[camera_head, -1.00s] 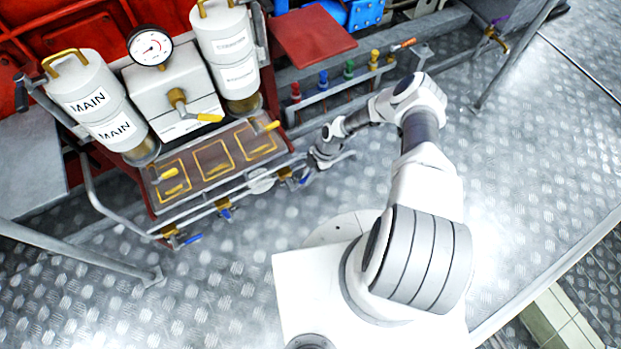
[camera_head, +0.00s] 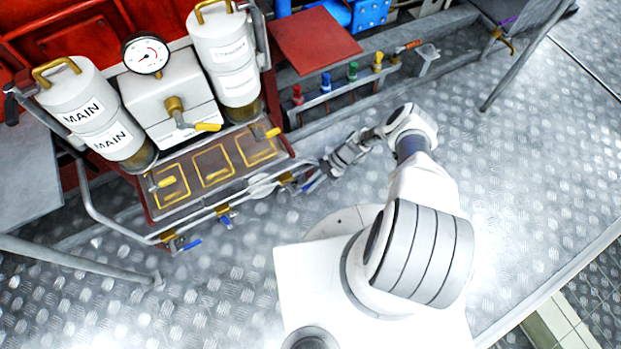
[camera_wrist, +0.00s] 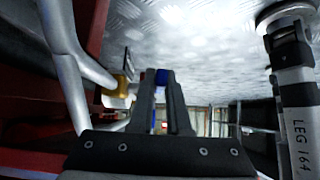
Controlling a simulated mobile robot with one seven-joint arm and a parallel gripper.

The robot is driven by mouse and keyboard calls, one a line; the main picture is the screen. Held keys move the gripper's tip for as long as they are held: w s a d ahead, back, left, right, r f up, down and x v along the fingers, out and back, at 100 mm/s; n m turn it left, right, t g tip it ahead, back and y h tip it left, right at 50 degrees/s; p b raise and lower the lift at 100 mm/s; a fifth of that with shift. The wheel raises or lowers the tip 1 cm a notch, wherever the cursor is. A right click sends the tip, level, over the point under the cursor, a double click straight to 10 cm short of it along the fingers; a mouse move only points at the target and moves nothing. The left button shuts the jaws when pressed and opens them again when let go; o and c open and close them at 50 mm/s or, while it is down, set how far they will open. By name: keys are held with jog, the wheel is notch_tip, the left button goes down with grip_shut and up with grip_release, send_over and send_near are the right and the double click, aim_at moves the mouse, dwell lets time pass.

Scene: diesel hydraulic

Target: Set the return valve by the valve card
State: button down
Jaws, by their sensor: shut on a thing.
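My gripper (camera_head: 314,182) is at the right end of the low pipe on the front of the hydraulic unit. In the wrist view my gripper (camera_wrist: 162,80) has its two dark fingers closed around a blue valve handle (camera_wrist: 162,76). A brass valve body (camera_wrist: 122,85) shows just left of the fingers. In the head view this right-hand valve (camera_head: 288,178) is partly hidden by my gripper. Two other blue-handled valves, one in the middle (camera_head: 226,220) and one at the left (camera_head: 188,245), sit on the same pipe. I cannot make out a readable valve card or which valve is the return valve.
Yellow-handled valves (camera_head: 163,183) stand on the panel with yellow outlines. Two white canisters, one marked MAIN (camera_head: 85,100), flank a gauge (camera_head: 146,54). A curved rail (camera_head: 95,205) guards the left. A leg (camera_wrist: 297,100) stands right in the wrist view. The metal floor (camera_head: 520,150) is open at right.

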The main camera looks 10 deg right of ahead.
jog(key=shift+f, duration=0.15)
dwell(0.3)
jog(key=c, duration=0.9)
grip_release()
jog(key=p+v, duration=0.2)
jog(key=v, duration=1.5)
jog(key=shift+w+d, duration=0.1)
jog(key=shift+d, duration=0.2)
jog(key=shift+f, duration=0.1)
